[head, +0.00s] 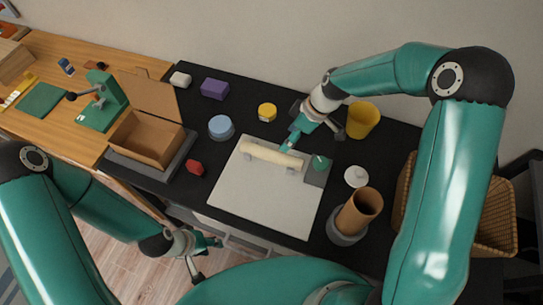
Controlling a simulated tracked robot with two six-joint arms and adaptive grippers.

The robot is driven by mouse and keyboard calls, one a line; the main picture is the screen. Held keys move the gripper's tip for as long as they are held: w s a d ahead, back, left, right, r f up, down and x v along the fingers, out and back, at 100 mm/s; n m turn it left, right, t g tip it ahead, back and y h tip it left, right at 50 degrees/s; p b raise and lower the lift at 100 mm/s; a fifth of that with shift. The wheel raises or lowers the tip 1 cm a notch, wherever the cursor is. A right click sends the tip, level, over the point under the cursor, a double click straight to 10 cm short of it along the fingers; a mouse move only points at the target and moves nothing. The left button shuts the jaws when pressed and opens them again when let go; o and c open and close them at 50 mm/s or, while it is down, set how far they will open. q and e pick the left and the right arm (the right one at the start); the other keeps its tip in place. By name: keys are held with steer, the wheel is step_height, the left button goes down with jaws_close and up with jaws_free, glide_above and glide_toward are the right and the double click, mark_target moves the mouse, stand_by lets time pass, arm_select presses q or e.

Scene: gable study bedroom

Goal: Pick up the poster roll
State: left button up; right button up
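The poster roll (270,155) is a cream cylinder lying on the white board (250,200) on the black desk mat, with small grey pieces beside it near both ends. My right gripper (290,140) reaches down from the upper right, with its teal fingertips just above or beside the roll's right end. I cannot tell whether they touch it, or how far apart they are. My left gripper (211,255) is low at the front, off the desk's front edge, with its fingers apart and nothing between them.
An open cardboard box (147,140) stands left of the board. A red block (195,168), blue round tin (221,127), yellow tin (267,112) and purple box (214,89) sit around it. A yellow cup (362,120), brown tube (360,210) and wicker basket (495,215) are right.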

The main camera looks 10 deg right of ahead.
mark_target(277, 153)
steer(key=b+x, duration=0.1)
steer(key=x, duration=0.3)
steer(key=shift+b+x, duration=0.3)
steer(key=shift+x, duration=2.55)
steer(key=shift+s+r, duration=0.1)
steer(key=shift+s, duration=0.05)
steer(key=shift+c, duration=0.3)
steer(key=c, duration=1.2)
